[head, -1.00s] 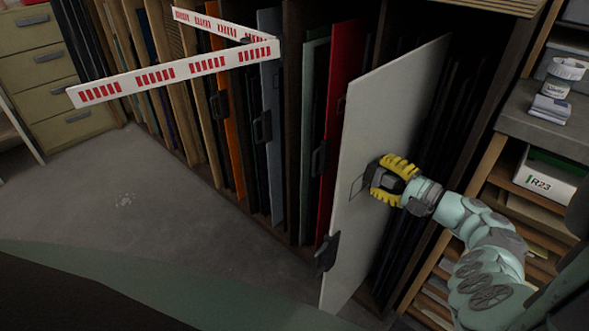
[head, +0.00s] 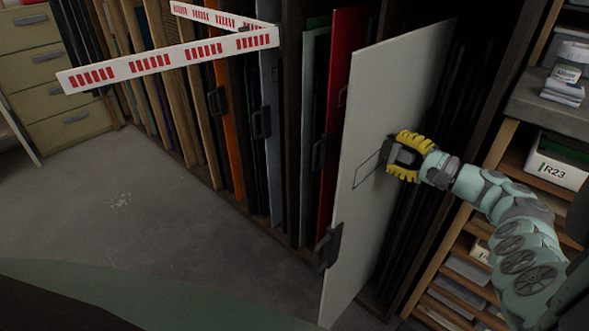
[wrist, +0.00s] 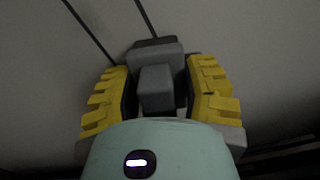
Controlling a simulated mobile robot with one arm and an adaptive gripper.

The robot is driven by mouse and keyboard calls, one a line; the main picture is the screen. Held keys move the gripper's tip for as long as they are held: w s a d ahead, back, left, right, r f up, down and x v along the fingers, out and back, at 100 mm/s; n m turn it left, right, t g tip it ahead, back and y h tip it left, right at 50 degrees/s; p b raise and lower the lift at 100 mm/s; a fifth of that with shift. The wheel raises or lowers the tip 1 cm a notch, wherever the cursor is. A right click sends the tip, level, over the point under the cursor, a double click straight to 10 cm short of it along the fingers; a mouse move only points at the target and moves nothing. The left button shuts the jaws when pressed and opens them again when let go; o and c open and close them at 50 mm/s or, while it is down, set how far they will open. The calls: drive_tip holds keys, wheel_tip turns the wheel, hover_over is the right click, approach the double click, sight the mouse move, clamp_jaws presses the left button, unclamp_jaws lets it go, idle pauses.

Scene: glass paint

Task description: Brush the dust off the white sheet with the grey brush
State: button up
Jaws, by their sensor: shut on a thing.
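The white sheet (head: 385,110) stands upright on edge, pulled part way out of the rack, with a thin dark outlined rectangle on its face. My gripper (head: 392,152), with yellow ribbed fingers, is at the sheet's face near the right end of that outline. In the wrist view my gripper (wrist: 160,85) is shut on a grey block-shaped thing, the grey brush (wrist: 158,58); its front end is close to or touching the sheet (wrist: 230,30). Contact cannot be told for sure. Two dark lines of the outline show beyond it. No dust can be made out.
A dark handle (head: 328,247) is on the sheet's lower left edge. A red panel (head: 343,100) and other panels stand to its left. A red-and-white barrier (head: 170,58) sticks out at upper left. Shelves with a box marked R23 (head: 563,172) are at right. The grey floor (head: 120,215) is open.

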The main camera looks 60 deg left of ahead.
sight(415, 158)
drive_tip(key=shift+v, duration=3)
drive_tip(key=shift+v, duration=1.5)
